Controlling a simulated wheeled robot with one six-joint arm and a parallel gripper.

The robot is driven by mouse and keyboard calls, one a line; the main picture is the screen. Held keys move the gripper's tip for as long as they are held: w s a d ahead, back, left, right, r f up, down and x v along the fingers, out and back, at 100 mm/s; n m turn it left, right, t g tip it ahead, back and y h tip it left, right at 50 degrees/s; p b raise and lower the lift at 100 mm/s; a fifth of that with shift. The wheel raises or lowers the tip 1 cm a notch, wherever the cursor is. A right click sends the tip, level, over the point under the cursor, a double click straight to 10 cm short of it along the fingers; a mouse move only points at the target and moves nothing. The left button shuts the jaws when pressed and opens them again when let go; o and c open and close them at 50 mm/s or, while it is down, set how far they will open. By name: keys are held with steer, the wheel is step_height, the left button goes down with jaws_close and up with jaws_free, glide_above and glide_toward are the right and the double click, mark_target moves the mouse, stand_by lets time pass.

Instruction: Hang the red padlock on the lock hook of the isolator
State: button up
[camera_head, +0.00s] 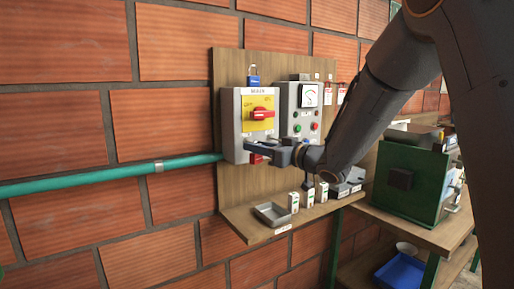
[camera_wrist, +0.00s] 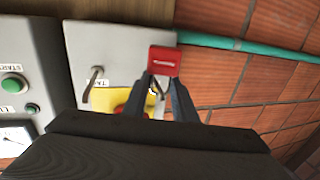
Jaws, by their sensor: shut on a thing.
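The isolator is a grey box (camera_head: 231,134) on a wooden wall board, with a red switch handle (camera_head: 262,114) on a yellow plate. My gripper (camera_head: 250,147) is in front of the box's lower part. It is shut on the red padlock (camera_head: 255,159), which shows below the fingers. In the wrist view the padlock (camera_wrist: 164,62) is between my fingertips (camera_wrist: 165,82), with its shackle partly hidden by them. A bent metal hook (camera_wrist: 93,85), apparently the lock hook, stands out from the box (camera_wrist: 115,45), left of the padlock and apart from it.
A blue padlock (camera_head: 253,80) is at the box's top. A control box with a gauge (camera_head: 309,95) stands to the right. Below, a shelf carries a grey tray (camera_head: 271,213) and several small white items. A teal pipe (camera_head: 100,176) runs left along the brick wall.

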steer(key=o, duration=1.2)
steer(key=shift+d, duration=0.1)
steer(key=b+v, duration=0.2)
steer(key=v, duration=0.5)
steer(key=s+d+f+m+g+h, duration=0.1)
steer(key=s+d+f+m+h, duration=0.1)
steer(key=d+f+m+h, duration=0.35)
steer(key=s+d+f+m+h, duration=0.2)
steer(key=d+f+h, duration=0.5)
steer(key=f, duration=0.4)
steer(key=s+d+f+g, duration=0.1)
steer(key=s+f+g, duration=0.2)
steer(key=s, duration=0.5)
steer(key=s+d+f+m+g, duration=0.1)
steer(key=s+f+g, duration=0.2)
steer(key=s+f, duration=0.3)
steer(key=s+f+m+g+h, duration=0.1)
steer(key=s+f+g, duration=0.2)
steer(key=s, duration=0.8)
steer(key=shift+s+d+f+g, duration=0.25)
steer(key=shift+d+f+g, duration=0.15)
steer(key=shift+f, duration=0.25)
